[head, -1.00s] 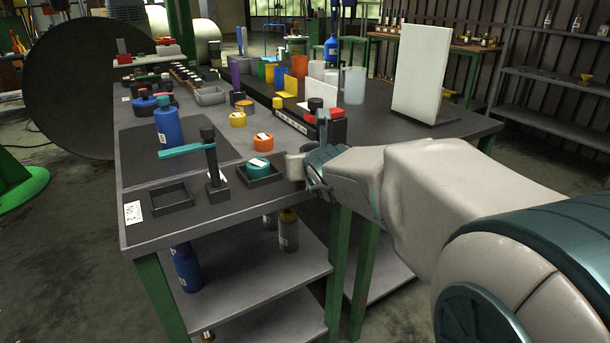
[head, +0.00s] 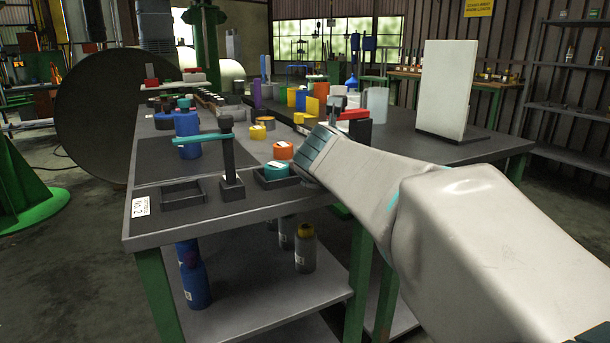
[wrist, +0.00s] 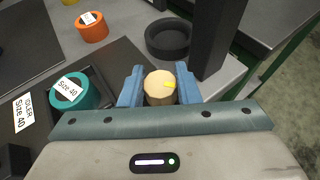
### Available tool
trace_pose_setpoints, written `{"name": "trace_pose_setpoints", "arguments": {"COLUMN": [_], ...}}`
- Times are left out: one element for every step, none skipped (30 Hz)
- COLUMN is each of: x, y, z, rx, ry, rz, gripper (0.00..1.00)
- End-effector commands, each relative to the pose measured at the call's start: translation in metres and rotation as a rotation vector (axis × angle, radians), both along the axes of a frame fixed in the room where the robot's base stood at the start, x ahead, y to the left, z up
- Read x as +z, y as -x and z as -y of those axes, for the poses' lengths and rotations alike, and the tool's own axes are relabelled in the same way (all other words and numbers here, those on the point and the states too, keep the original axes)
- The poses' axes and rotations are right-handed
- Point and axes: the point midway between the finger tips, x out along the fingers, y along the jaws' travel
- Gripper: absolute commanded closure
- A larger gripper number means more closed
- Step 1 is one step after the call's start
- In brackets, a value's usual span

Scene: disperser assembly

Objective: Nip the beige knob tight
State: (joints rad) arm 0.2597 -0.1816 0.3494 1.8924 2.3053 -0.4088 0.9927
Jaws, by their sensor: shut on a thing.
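In the head view my arm covers the knob and the fingertips.
An orange ring (wrist: 92,27) and a round black dish (wrist: 167,40) lie beyond. A dark upright post (wrist: 212,38) stands close on the right. A blue bottle (head: 187,135) stands farther left.

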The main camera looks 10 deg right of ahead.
Motion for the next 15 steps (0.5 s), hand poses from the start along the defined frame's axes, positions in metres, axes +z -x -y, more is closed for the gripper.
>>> {"name": "trace_pose_setpoints", "arguments": {"x": [-0.0046,-0.0048,-0.0043,-0.0043,-0.0045,-0.0041,-0.0043,-0.0039,-0.0031,-0.003,-0.0029,-0.0022,-0.0017,-0.0014,-0.0008], "y": [-0.0004,-0.0003,-0.0003,-0.0005,-0.0005,-0.0008,-0.0008,-0.0007,-0.0007,-0.0007,-0.001,-0.0011,-0.0012,-0.0015,-0.0015], "z": [-0.0009,-0.0008,-0.0011,-0.0013,-0.0014,-0.0013,-0.0013,-0.0015,-0.0018,-0.0017,-0.0015,-0.0021,-0.0026,-0.0027,-0.0024], "rx": [-0.017,-0.03,-0.048,-0.06,-0.076,-0.097,-0.115,-0.133,-0.159,-0.18,-0.204,-0.235,-0.261,-0.288,-0.326], "ry": [0.001,0.001,0.0,0.001,0.0,0.001,0.0,0.001,0.001,0.002,0.001,0.0,0.0,0.0,-0.001], "rz": [0.001,0.0,0.001,0.001,0.0,0.0,-0.001,-0.001,0.0,-0.002,-0.001,-0.001,-0.001,-0.002,-0.002], "gripper": [0.93,0.93,0.93,0.93,0.93,0.93,0.93,0.93,0.93,0.93,0.93,0.93,0.93,0.93,0.93]}}
